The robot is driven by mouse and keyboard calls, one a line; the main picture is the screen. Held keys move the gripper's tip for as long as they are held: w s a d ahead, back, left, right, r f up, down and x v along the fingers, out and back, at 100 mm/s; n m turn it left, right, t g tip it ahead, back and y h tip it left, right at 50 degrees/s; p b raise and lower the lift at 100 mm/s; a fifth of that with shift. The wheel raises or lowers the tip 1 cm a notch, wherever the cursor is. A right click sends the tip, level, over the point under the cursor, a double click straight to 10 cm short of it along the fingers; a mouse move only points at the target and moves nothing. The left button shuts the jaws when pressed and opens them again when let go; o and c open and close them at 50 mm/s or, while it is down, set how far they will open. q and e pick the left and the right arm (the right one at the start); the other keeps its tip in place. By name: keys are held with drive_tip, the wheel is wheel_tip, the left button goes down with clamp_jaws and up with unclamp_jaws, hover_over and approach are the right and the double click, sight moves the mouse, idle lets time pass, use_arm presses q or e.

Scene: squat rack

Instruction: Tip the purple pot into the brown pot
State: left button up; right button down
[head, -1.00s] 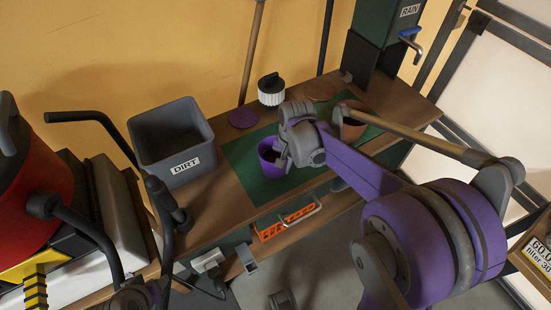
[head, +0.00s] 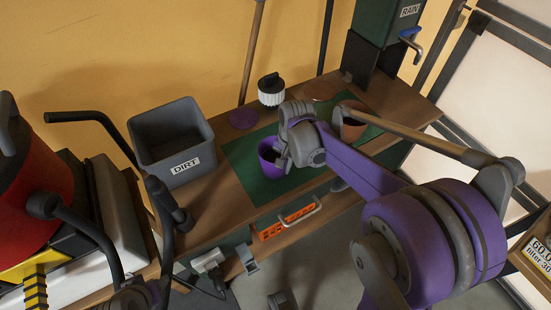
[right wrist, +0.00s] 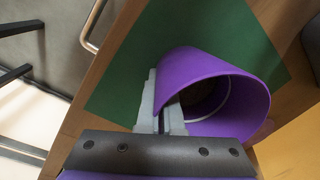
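The purple pot (head: 268,158) stands on the green mat (head: 243,153) on the wooden bench in the head view. In the right wrist view the purple pot (right wrist: 225,90) fills the middle, its open mouth showing something dark brown inside. My right gripper (right wrist: 160,105) has its pale fingers at the pot's wall, one outside and one inside, and looks closed on it. In the head view my right gripper (head: 285,155) covers the pot's right side. The brown pot (head: 352,130) stands farther right on the bench, partly behind my right arm.
A grey dirt bin (head: 172,138) stands on the bench to the left. A purple saucer (head: 243,118), a brown saucer (head: 320,90) and a black-and-white nozzle (head: 271,90) are behind the pots. A green rain tank (head: 375,40) with a tap stands at the back right.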

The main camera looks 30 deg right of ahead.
drive_tip(key=shift+r, duration=0.25)
drive_tip(key=shift+r+p, duration=1.1)
drive_tip(key=shift+r, duration=0.2)
drive_tip(key=shift+r, duration=0.1)
idle(0.5)
drive_tip(key=shift+r+p, duration=1.95)
drive_tip(key=shift+r, duration=0.95)
drive_tip(key=shift+f, duration=0.1)
